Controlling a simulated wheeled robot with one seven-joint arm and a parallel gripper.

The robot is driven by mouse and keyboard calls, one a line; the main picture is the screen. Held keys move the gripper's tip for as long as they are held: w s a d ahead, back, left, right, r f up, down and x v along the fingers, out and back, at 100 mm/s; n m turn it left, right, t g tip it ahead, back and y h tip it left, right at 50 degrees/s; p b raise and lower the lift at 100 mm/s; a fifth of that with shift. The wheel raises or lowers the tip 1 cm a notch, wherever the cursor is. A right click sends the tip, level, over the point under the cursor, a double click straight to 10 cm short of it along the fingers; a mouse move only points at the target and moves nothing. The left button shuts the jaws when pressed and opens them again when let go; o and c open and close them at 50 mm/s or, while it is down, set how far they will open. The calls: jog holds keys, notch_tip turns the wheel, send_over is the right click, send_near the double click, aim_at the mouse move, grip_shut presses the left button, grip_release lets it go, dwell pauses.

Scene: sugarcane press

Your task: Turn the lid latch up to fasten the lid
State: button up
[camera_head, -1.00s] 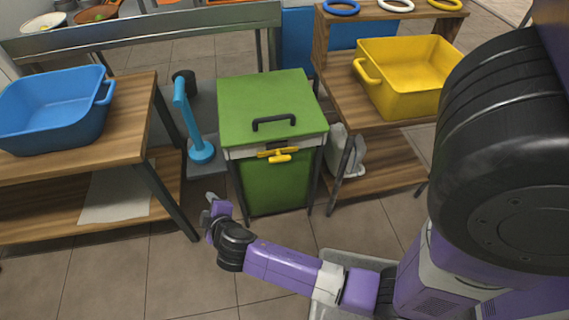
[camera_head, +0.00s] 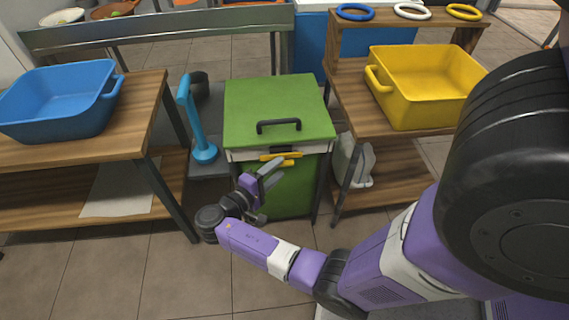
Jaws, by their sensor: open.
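The green box's lid (camera_head: 277,103) is down flat, with a black handle (camera_head: 279,126) on top. The yellow lid latch (camera_head: 284,157) is on the box's front, just under the lid's edge. Its lower part is partly hidden behind my gripper. My gripper (camera_head: 268,192) is open and empty, with its fingers in front of the green box (camera_head: 296,190), close below the latch. I cannot tell whether a finger touches the latch.
A wooden table with a blue basin (camera_head: 60,105) stands left, a light blue lever (camera_head: 193,120) beside the box. A wooden table with a yellow basin (camera_head: 415,105) stands right. The tiled floor (camera_head: 130,270) in front is clear.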

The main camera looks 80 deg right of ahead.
aim_at(281, 166)
jog(key=shift+x, duration=2.15)
jog(key=shift+c, duration=0.4)
grip_shut()
